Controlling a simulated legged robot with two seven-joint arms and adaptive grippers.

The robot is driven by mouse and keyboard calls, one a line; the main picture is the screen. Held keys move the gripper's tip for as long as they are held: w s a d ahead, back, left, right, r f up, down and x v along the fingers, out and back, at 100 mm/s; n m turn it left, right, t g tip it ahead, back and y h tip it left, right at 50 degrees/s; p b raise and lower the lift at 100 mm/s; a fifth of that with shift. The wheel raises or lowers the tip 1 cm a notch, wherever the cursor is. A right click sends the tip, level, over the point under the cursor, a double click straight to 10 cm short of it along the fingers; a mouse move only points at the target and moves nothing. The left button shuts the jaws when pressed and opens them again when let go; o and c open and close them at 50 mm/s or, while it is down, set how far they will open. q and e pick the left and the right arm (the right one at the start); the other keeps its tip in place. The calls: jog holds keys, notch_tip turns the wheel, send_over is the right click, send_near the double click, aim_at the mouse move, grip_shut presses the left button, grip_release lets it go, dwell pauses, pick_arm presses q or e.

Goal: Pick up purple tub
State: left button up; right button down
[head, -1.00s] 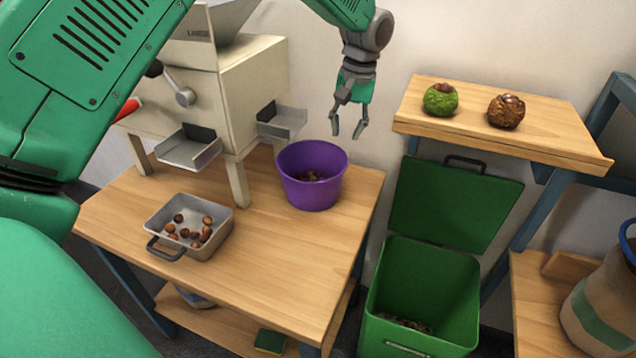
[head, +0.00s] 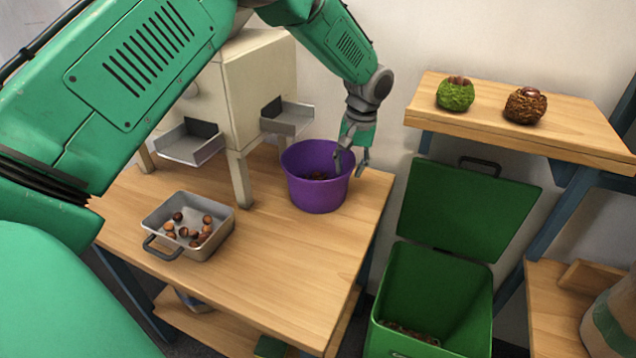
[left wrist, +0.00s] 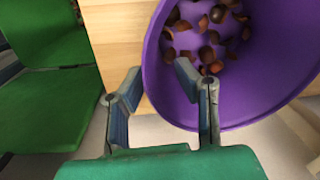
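The purple tub (head: 316,190) stands upright on the wooden table, below the machine's right chute, with brown chestnuts inside. My left gripper (head: 351,167) is at the tub's right rim, pointing down. Its fingers are apart, one over or inside the rim and the other outside the tub. In the left wrist view the tub (left wrist: 235,108) fills the right side, and the open fingers (left wrist: 158,85) straddle its near wall with no visible grip on it. My right gripper is in neither view.
A metal pan (head: 222,238) of chestnuts sits on the table (head: 290,270) at front left. The cream machine (head: 262,75) stands behind. A green bin (head: 440,290) with a raised lid is at right.

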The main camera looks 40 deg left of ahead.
aim_at(347, 182)
pick_arm(q)
notch_tip(347, 182, down, 5)
jog(key=shift+s+r+b, duration=0.1)
jog(key=shift+r+b, duration=0.05)
jog(key=shift+b, duration=0.25)
jog(key=shift+a, duration=0.1)
grip_shut()
jog(key=shift+r, duration=0.2)
